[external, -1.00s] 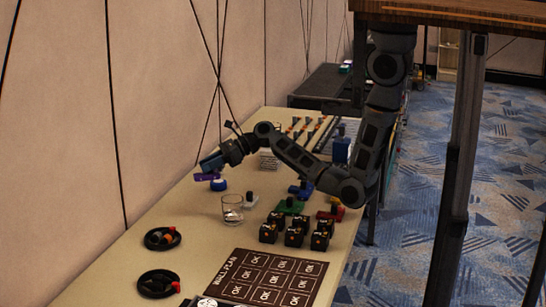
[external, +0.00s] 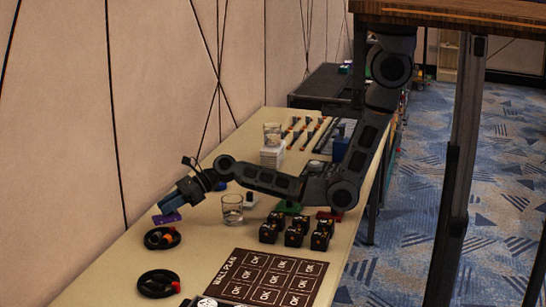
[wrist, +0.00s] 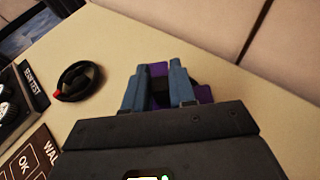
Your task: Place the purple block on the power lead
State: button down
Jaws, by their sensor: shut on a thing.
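Two black coiled leads lie on the table at the left in the external view. One coil (external: 150,240) has an orange end, and the nearer one (external: 145,285) has a red end. I cannot tell which is the power lead. My gripper (external: 173,207) is shut on the purple block (external: 165,218), just beyond the orange-ended coil. I cannot tell how high the block is above the table. In the wrist view the purple block (wrist: 204,93) shows around my fingers (wrist: 160,92). The red-ended coil (wrist: 64,82) lies to their left; the other coil is mostly or wholly hidden.
A brown wall plan mat (external: 240,285) lies nearer the camera. A second glass (external: 272,134) stands on a white stack farther back. The panelled wall borders the table.

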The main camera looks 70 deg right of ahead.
aim_at(166, 221)
jog(key=shift+w+a+f, duration=0.3)
jog(key=shift+a+f, duration=0.4)
jog(key=shift+a, duration=0.1)
jog(key=shift+f+b, duration=0.3)
jog(key=shift+f, duration=1.55)
jog(key=shift+f, duration=0.1)
jog(key=c, duration=0.9)
grip_release()
jog(key=v, duration=1.2)
jog(key=shift+p, duration=0.4)
